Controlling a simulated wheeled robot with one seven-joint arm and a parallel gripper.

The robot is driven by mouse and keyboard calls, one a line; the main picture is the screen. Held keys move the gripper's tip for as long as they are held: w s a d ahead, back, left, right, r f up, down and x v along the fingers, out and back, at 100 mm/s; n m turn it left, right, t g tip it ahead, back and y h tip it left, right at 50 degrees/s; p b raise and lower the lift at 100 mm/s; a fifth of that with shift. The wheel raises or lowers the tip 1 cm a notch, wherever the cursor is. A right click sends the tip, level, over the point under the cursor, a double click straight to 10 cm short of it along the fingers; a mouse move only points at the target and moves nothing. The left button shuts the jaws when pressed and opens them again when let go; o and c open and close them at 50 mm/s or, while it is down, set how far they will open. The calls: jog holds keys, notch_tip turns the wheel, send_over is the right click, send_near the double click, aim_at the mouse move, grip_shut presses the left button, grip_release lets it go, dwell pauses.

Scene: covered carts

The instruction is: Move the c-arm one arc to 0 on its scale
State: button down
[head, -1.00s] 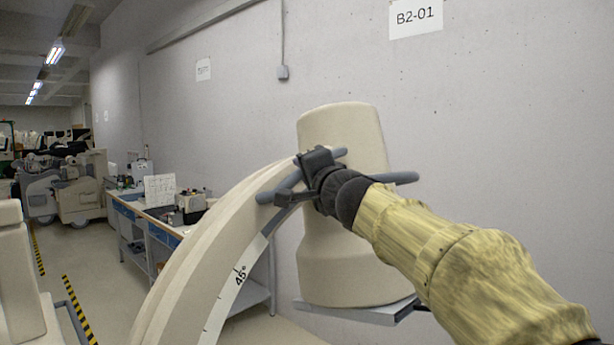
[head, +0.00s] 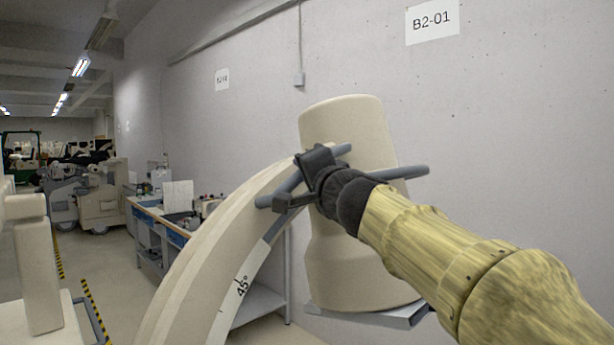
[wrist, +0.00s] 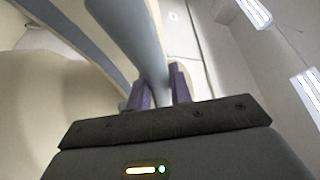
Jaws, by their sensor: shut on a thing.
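The c-arm one arc (head: 213,250) is a beige curved band that rises from the bottom of the head view to the cylindrical beige head (head: 345,140). A white scale strip (head: 241,285) runs along its side and shows a 45° mark; no 0 mark or pointer is in view. A grey bar handle (head: 402,172) sits at the arc's upper end. My gripper (head: 299,184) is shut on this handle. In the wrist view the gripper's purple-grey fingers (wrist: 158,92) stand either side of a grey bar (wrist: 143,45).
A workbench (head: 165,230) with small items stands along the wall behind the arc. More beige equipment (head: 100,195) stands at the far left. A beige column (head: 38,270) is at the near left. Yellow-black floor tape (head: 95,312) marks the aisle.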

jog(key=shift+s+a+f, duration=0.3)
jog(key=shift+a+f, duration=0.05)
jog(key=shift+f, duration=0.05)
jog(key=c, duration=1.3)
grip_release()
jog(key=shift+w, duration=0.1)
jog(key=shift+r, duration=0.15)
jog(key=shift+d, duration=0.1)
